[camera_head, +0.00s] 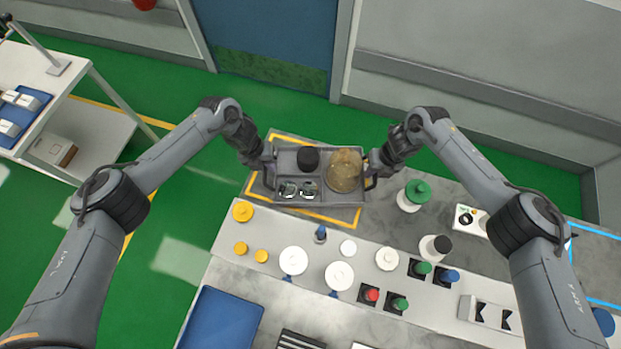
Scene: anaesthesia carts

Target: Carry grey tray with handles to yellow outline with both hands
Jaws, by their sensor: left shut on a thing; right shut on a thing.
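The grey tray with handles (284,161) is at the back of the bench in the head view. It holds a black round object (307,159), a yellowish round dish (344,172) and small shiny items (297,190). The yellow outline (318,217) shows around the tray; the tray lies mostly within it. Its right side is largely hidden by the tray and my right arm. My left gripper (268,164) is shut on the tray's left handle. My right gripper (372,173) is shut on the tray's right handle. I cannot tell whether the tray touches the surface.
A green-topped white jar (413,195) stands right of the tray. A lighter raised board (225,240) in front carries yellow, white, red, green and blue capped items. A blue tray (221,320) lies at the front left. A blue outline (598,232) is at the right.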

